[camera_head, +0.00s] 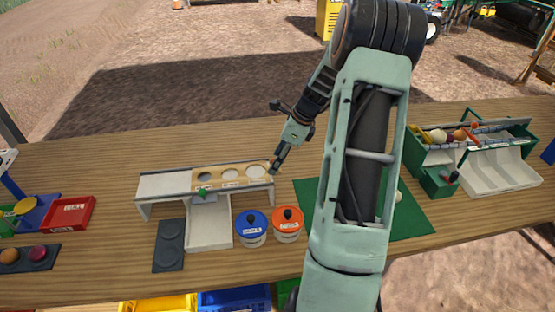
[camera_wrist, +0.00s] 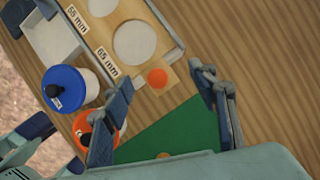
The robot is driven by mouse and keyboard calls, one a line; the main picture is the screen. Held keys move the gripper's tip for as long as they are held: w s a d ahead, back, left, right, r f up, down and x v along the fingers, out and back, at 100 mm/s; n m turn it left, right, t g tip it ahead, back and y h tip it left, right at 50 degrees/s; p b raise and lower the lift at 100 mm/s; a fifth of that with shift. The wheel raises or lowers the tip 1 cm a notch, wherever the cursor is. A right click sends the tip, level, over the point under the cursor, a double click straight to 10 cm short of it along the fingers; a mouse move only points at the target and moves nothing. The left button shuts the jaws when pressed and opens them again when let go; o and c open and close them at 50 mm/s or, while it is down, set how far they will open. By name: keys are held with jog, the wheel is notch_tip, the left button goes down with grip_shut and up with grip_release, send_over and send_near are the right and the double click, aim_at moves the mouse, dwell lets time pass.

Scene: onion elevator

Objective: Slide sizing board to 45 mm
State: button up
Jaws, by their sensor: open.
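The tan sizing board (camera_head: 219,177) lies on a raised pale stand (camera_head: 163,186), with a row of round holes. In the wrist view the board (camera_wrist: 157,33) shows two holes, labelled 55 mm and 65 mm, and a round orange knob (camera_wrist: 158,78) at its end. A green pointer (camera_head: 202,192) is on the stand's front, near the board's leftmost hole; its label is too small to read. My gripper (camera_head: 273,167) is at the board's right end. In the wrist view my gripper (camera_wrist: 163,84) is open, with the knob showing between its fingertips; contact cannot be told.
A blue-lidded jar (camera_head: 251,228) and an orange-lidded jar (camera_head: 287,224) stand in front of the stand. A green mat (camera_head: 408,219) lies to the right, partly behind my arm. A red tray (camera_head: 68,215) is at left, a green-framed sorter (camera_head: 480,150) at right.

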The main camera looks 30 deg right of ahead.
jog(key=shift+r+p, duration=1.4)
jog(key=shift+r, duration=0.85)
